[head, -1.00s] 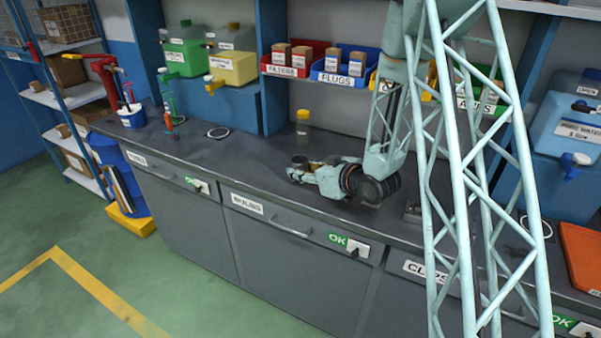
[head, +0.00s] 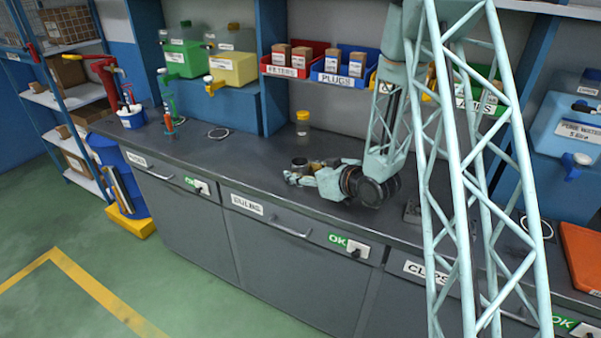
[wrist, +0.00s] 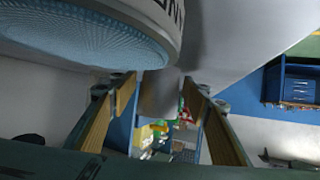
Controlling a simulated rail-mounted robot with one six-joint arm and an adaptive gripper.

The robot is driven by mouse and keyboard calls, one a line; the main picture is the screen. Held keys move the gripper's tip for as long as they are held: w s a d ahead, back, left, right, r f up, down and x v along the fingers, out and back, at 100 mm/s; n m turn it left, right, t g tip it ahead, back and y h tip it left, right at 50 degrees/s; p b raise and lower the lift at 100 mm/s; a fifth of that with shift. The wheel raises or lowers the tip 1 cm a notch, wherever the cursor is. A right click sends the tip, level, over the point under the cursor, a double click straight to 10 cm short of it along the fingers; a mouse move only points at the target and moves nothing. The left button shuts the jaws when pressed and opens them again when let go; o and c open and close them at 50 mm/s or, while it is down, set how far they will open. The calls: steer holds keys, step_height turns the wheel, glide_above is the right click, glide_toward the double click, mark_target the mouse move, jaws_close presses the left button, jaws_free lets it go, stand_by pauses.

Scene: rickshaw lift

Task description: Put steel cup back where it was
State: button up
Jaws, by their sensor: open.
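A small grey metal cylinder that looks like the steel cup (head: 300,164) stands on the dark counter in the head view. My gripper (head: 292,178) lies low and nearly level just in front of it. In the wrist view my gripper (wrist: 157,95) has its two fingers spread. A pale grey surface shows between the fingertips, and I cannot tell whether it is the cup. Whether a finger touches the cup is too small to see.
A yellow-capped jar (head: 303,122) stands behind the cup. A white ring (head: 218,133) marks bare counter (head: 245,160) to the left. Green and yellow dispensers (head: 233,67) stand at the back left. Labelled bins (head: 343,78) line the shelf. An orange board (head: 581,255) lies at the right.

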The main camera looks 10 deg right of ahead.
steer(key=shift+r, duration=0.15)
steer(key=shift+s+r, duration=0.1)
steer(key=shift+p+v, duration=0.8)
steer(key=shift+v, duration=5.1)
steer(key=shift+d+r, duration=0.1)
steer(key=shift+r, duration=0.05)
